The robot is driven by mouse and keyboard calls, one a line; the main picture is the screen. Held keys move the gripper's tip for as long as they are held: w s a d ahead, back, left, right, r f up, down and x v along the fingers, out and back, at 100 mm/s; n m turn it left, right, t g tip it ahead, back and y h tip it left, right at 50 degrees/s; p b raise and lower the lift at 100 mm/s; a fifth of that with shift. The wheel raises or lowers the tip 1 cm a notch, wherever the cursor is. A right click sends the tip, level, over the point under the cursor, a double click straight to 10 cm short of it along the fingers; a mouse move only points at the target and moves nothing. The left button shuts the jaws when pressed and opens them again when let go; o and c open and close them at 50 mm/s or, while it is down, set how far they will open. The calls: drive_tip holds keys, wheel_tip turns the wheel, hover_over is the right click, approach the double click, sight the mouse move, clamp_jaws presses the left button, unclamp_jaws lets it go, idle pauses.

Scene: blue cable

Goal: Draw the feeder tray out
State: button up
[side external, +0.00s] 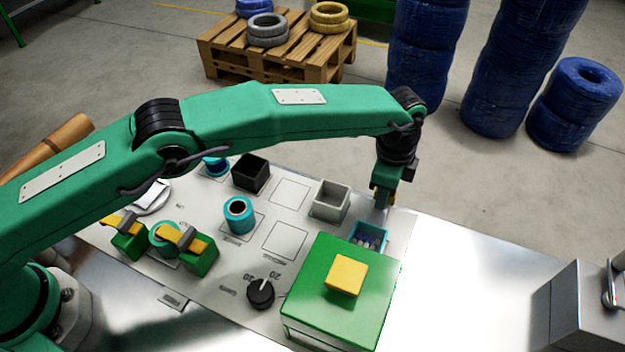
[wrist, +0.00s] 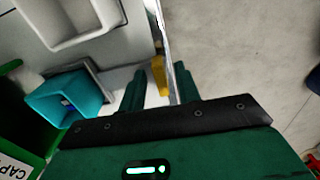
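The feeder tray is a small teal open-topped box (side external: 372,228) at the back edge of a green housing (side external: 325,300); small dark and bluish pieces show inside it. In the wrist view the teal tray (wrist: 88,86) is at the left, beside the green housing with a white "CAP" label. My gripper (side external: 382,205) points down above the panel's far right edge, just behind the tray and apart from it. In the wrist view its two dark green fingers (wrist: 158,88) stand apart, with a yellow part between them. I see nothing held.
A yellow block (side external: 346,275) sits on the housing. A grey open box (side external: 331,201) stands left of my gripper, a black box (side external: 251,173) farther left. A teal ring (side external: 239,215) and black knob (side external: 261,293) are on the panel. Bare metal table (side external: 470,290) lies to the right.

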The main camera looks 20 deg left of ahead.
drive_tip(key=shift+r, duration=3.9)
drive_tip(key=shift+a+r, duration=0.1)
